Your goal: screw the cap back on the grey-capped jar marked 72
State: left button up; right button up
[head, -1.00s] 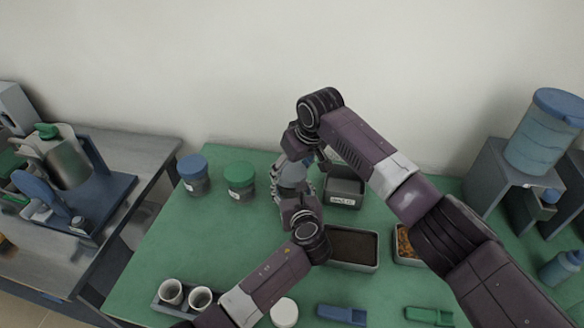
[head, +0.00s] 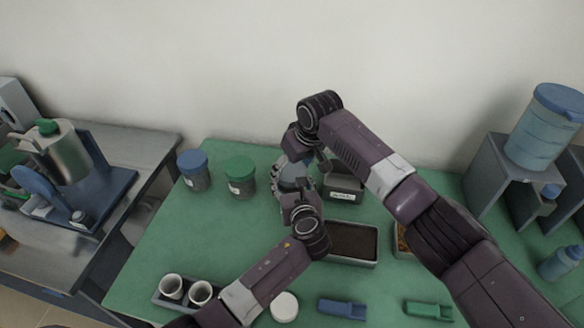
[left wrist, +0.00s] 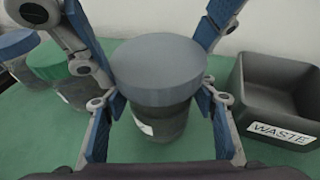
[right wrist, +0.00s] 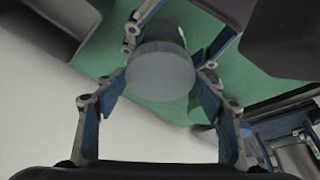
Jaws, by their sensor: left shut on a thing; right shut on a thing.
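The grey cap (left wrist: 158,68) sits level on top of the dark-bodied jar (left wrist: 165,124) in the left wrist view, with no clear gap between them. A white label shows partly on the jar; its number is not readable. My left gripper (left wrist: 158,104) is shut around the jar's body, which stands upright. My right gripper (right wrist: 160,84) is shut on the cap (right wrist: 160,70) from above and behind. In the head view, my right gripper (head: 291,168) and my left wrist largely hide the jar.
A green-capped jar (head: 240,184) and a blue-capped jar (head: 194,176) stand left of the grippers. A waste bin (left wrist: 270,95) is close on the right. A tray of dark material (head: 377,250), cups (head: 172,287), a white lid (head: 284,307) and scoops (head: 342,309) lie nearer the front.

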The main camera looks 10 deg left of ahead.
jog(key=shift+f, duration=0.25)
